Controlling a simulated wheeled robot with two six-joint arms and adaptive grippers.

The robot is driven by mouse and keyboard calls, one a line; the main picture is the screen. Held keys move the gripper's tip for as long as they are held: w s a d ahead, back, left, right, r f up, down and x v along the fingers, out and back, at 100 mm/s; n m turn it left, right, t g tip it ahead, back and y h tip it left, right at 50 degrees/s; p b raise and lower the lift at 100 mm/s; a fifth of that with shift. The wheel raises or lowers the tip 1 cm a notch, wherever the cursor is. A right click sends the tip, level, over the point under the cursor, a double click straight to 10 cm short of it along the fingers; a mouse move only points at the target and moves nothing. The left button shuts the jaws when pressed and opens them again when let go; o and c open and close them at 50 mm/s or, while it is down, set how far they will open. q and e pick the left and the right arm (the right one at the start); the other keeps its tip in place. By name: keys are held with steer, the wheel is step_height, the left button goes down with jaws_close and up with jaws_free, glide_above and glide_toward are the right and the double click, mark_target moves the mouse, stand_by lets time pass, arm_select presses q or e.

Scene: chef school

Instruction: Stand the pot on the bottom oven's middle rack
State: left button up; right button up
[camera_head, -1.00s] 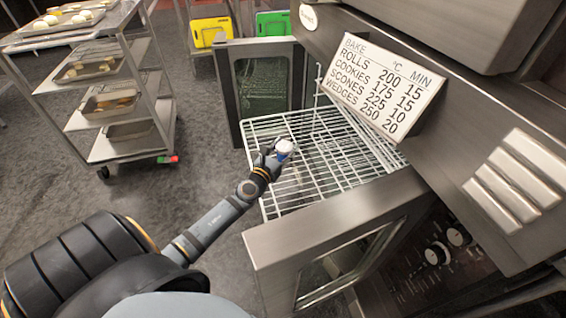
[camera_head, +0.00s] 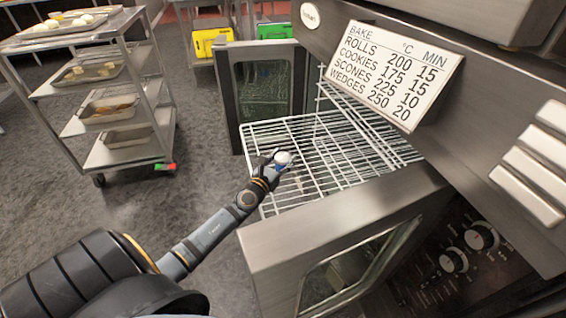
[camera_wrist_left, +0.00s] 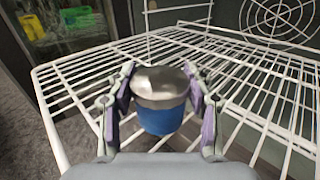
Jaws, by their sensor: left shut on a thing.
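The pot (camera_head: 284,158) is a small metal cup with a grey upper part and a blue lower part, and it also shows upright in the left wrist view (camera_wrist_left: 160,112). My left gripper (camera_head: 275,163) is shut on it, one finger on each side. The pot is over the outer part of a white wire rack (camera_head: 345,150) that sticks out of the oven (camera_head: 470,105). Whether the pot's base touches the wires is hidden. My right gripper is not in view.
Open oven doors flank the rack: one at the far side (camera_head: 228,95), one at the near side (camera_head: 285,245). A bake chart (camera_head: 392,72) hangs above the rack. A trolley with trays (camera_head: 118,160) stands at left. Bare floor lies between it and the rack.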

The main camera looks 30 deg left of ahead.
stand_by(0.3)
arm_select(q)
steer(key=shift+f, duration=0.15)
steer(key=o, duration=1.2)
steer(key=shift+o, duration=0.2)
